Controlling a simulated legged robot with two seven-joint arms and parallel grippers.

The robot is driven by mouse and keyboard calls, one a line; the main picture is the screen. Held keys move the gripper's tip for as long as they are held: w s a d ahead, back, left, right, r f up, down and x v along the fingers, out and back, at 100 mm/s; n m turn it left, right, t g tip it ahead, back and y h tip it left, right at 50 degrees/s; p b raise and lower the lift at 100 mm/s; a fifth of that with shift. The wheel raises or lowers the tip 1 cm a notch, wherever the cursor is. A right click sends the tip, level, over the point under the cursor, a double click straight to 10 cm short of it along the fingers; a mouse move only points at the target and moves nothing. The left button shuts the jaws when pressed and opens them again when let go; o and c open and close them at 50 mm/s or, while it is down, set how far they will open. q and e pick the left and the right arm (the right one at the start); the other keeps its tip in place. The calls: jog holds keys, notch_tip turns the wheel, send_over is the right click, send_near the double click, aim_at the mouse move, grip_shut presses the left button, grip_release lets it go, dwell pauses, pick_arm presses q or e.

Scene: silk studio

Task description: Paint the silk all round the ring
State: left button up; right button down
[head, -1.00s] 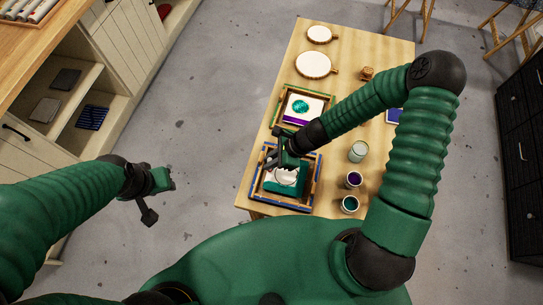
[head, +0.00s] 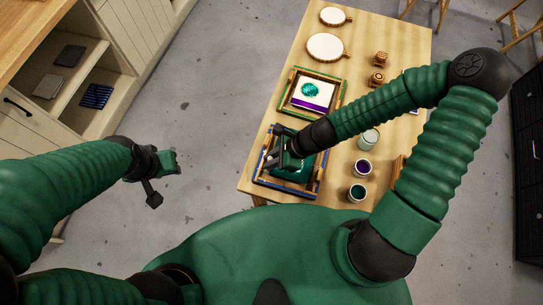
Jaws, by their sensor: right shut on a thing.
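A wooden frame with blue edges (head: 317,187) lies at the near end of the table. The silk in it is mostly hidden under my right gripper (head: 276,160), and dark green shows there; the ring cannot be made out. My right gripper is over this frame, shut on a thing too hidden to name. Behind it, a green-edged frame (head: 340,97) holds white silk (head: 322,90) with a round teal patch and a purple band. My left gripper (head: 162,178) hangs over the floor, left of the table; I cannot tell whether it is open.
A teal paint jar (head: 357,192), a purple paint jar (head: 362,168) and a pale jar (head: 369,139) stand right of the near frame. Two round white hoops (head: 325,46) lie at the far end, with small wooden pieces (head: 380,58) beside them. A cabinet (head: 110,110) stands at the left.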

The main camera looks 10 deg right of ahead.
jog(key=shift+r+p, duration=2.25)
jog(key=shift+r, duration=0.4)
